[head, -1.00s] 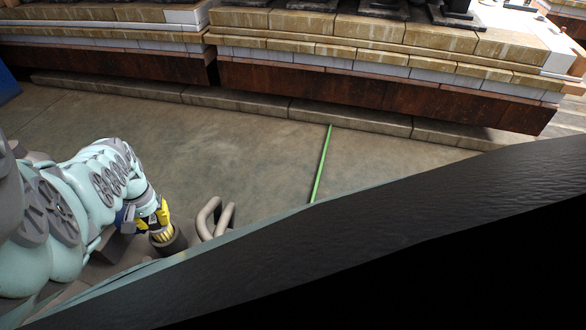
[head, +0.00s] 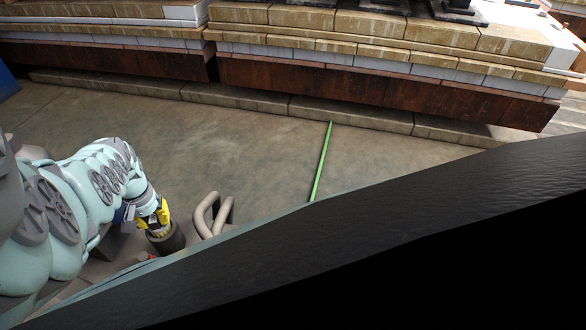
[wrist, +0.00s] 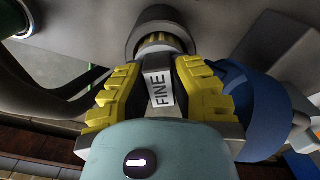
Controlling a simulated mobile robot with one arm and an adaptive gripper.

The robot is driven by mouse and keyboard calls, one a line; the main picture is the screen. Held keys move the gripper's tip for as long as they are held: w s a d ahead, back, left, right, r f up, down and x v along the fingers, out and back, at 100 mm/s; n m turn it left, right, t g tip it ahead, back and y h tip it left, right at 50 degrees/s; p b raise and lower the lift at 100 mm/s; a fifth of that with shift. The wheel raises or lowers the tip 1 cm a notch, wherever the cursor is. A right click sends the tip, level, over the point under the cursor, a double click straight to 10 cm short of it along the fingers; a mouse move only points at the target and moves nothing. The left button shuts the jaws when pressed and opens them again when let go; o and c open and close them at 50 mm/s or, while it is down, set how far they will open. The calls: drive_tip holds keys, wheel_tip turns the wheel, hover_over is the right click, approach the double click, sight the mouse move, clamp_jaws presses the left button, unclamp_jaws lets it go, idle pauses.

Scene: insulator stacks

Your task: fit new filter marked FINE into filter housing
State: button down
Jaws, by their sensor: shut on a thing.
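My gripper (head: 154,223) has yellow fingers and is at the lower left of the head view. In the wrist view my gripper (wrist: 157,70) is shut on the filter (wrist: 161,90), whose white label reads FINE. The filter housing (head: 168,242) is a dark round cup just below the fingers. It also shows at the top of the wrist view (wrist: 145,37). The filter's far end, with yellowish pleats, is inside the housing's mouth, and a short part of it shows outside. How deep it sits is hidden.
Bent grey pipes (head: 212,215) stand just right of the housing. A small red thing (head: 151,256) shows below the housing. A green strip (head: 321,160) lies on the open floor. Insulator stacks on rusty beams (head: 370,88) run along the back.

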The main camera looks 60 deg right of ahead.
drive_tip(key=shift+f+b, duration=0.75)
drive_tip(key=shift+f, duration=0.1)
drive_tip(key=c, duration=0.9)
unclamp_jaws()
drive_tip(key=shift+r, duration=0.15)
drive_tip(key=shift+w+r, duration=0.15)
drive_tip(key=shift+r, duration=5.75)
